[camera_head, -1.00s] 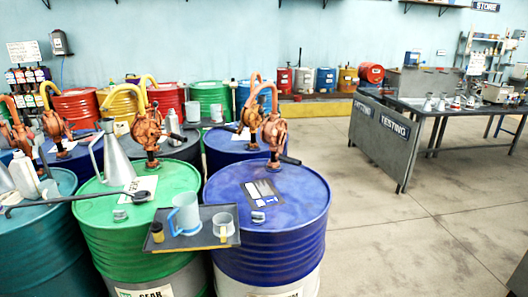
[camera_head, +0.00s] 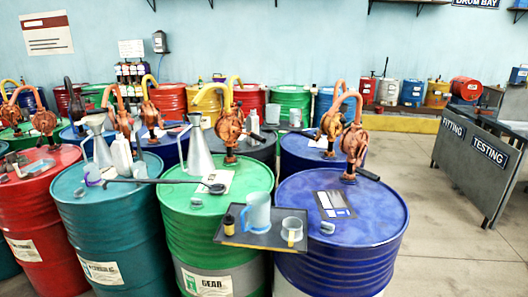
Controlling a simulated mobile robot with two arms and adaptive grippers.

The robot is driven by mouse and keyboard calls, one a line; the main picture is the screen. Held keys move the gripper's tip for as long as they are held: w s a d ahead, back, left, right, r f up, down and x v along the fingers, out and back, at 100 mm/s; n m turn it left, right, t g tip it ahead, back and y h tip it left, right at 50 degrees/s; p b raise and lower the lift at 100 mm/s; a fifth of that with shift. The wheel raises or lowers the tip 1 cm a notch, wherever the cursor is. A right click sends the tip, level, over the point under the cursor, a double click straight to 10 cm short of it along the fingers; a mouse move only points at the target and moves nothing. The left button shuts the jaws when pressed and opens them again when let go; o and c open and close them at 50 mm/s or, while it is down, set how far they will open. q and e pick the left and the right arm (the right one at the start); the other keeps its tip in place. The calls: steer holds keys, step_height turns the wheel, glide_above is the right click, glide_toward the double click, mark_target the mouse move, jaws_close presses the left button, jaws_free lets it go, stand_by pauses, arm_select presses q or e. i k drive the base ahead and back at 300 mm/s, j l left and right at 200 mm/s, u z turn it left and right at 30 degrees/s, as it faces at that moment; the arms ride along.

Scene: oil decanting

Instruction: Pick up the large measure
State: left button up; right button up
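The large measure (camera_head: 257,212) looks like a pale blue jug with a handle. It stands upright on a dark tray (camera_head: 232,240) that bridges the front of the green drum (camera_head: 188,222) and the blue drum (camera_head: 375,222). A smaller, pale measuring cup (camera_head: 292,231) stands to its right on the tray. Neither of my grippers shows in this view.
A long dark dipper (camera_head: 165,181) lies across the teal and green drums. A metal funnel can (camera_head: 199,155) and an orange hand pump (camera_head: 230,128) stand behind the tray. Another pump (camera_head: 354,145) rises from the blue drum. Open floor (camera_head: 440,235) lies to the right.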

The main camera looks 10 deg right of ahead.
mark_target(200, 163)
steer(key=i+j+z, duration=0.25)
steer(key=i+j, duration=0.15)
steer(key=j, duration=0.2)
steer(key=i+j+z, duration=0.25)
steer(key=j, duration=0.4)
steer(key=i+j+z, duration=0.1)
steer(key=i+j, duration=0.2)
steer(key=i+j+z, duration=0.1)
steer(key=j, duration=0.3)
